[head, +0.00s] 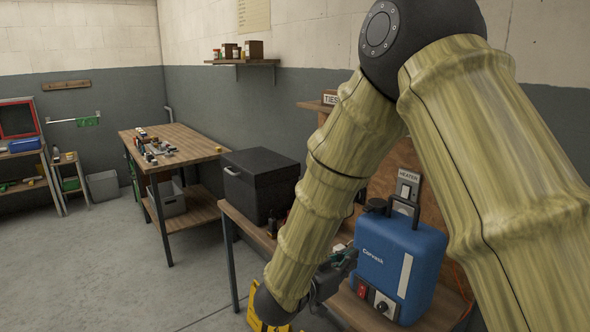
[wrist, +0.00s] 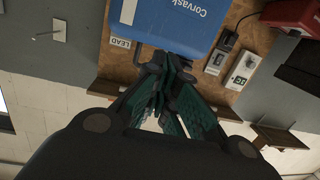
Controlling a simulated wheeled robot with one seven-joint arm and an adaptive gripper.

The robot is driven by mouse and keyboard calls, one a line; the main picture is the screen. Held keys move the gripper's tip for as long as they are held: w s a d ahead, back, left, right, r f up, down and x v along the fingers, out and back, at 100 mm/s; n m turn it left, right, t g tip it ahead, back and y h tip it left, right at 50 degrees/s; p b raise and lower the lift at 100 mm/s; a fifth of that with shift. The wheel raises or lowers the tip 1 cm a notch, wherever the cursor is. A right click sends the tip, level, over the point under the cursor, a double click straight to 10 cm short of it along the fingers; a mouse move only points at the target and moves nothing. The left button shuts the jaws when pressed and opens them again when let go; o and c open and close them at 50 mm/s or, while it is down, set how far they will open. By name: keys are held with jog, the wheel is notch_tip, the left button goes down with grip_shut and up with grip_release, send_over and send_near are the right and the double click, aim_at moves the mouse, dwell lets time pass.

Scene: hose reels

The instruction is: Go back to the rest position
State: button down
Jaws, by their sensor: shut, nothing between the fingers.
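My gripper (head: 345,258) is at the left side of the blue Corvask unit (head: 390,255), over the wooden bench, partly hidden behind my own forearm. In the wrist view my gripper (wrist: 168,85) has its dark green-padded fingers drawn together, with nothing between them. The blue unit also shows in the wrist view (wrist: 165,18), turned upside down, just past the fingertips. I cannot tell whether the fingers touch it.
A black box (head: 260,185) stands on the bench left of my arm. A switch marked HEATER (head: 408,188) is on the wooden backboard behind the unit. A workbench (head: 190,150) stands farther left. The floor (head: 100,270) at front left is largely clear.

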jog(key=s+d+f+n+y, duration=0.1)
jog(key=d+f+n+y, duration=0.15)
jog(key=f, duration=0.65)
jog(key=s+d+f+n+y, duration=0.2)
jog(key=f+y, duration=0.1)
jog(key=f, duration=0.7)
jog(key=s+d+f+n+g+y+b, duration=0.1)
jog(key=s+f+g+y, duration=0.1)
jog(key=s+f, duration=0.6)
jog(key=s+d+f+n+g+y, duration=0.1)
jog(key=s+d+f+g+y, duration=0.15)
jog(key=s+f, duration=0.55)
jog(key=s+d+f+n+g+y, duration=0.1)
jog(key=s+f+g, duration=0.2)
jog(key=s, duration=0.7)
jog(key=s+d+f+n+g+y, duration=0.1)
jog(key=s+f+g, duration=0.3)
jog(key=s+f, duration=0.4)
jog(key=s, duration=0.3)
jog(key=shift+s+f+b, duration=0.3)
jog(key=shift+b, duration=0.05)
